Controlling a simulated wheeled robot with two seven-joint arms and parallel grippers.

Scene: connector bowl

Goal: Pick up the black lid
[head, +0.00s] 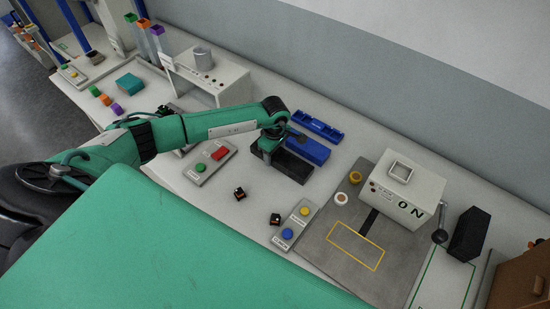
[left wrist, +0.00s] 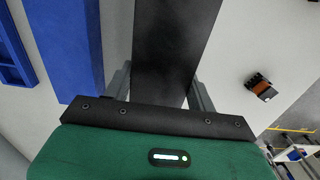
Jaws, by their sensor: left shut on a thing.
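The black lid (head: 292,166) is a dark, flat, oblong piece on the white worktop, beside a blue tray, in the head view. My left gripper (head: 267,151) is at its left end, reaching from above. In the left wrist view the lid (left wrist: 177,45) is a long black slab running away between the two grey fingers of the gripper (left wrist: 160,88), which are shut on its sides. Part of the lid is hidden by the gripper. I cannot tell whether it is lifted off the worktop. My right gripper is not in view.
Blue trays (head: 310,148) (head: 317,127) lie just behind the lid. Small black-and-orange connectors (head: 239,193) (head: 275,219) lie in front. A button box (head: 210,163) is at left, another (head: 294,225) at right. A white machine (head: 405,190) and black block (head: 468,235) stand farther right.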

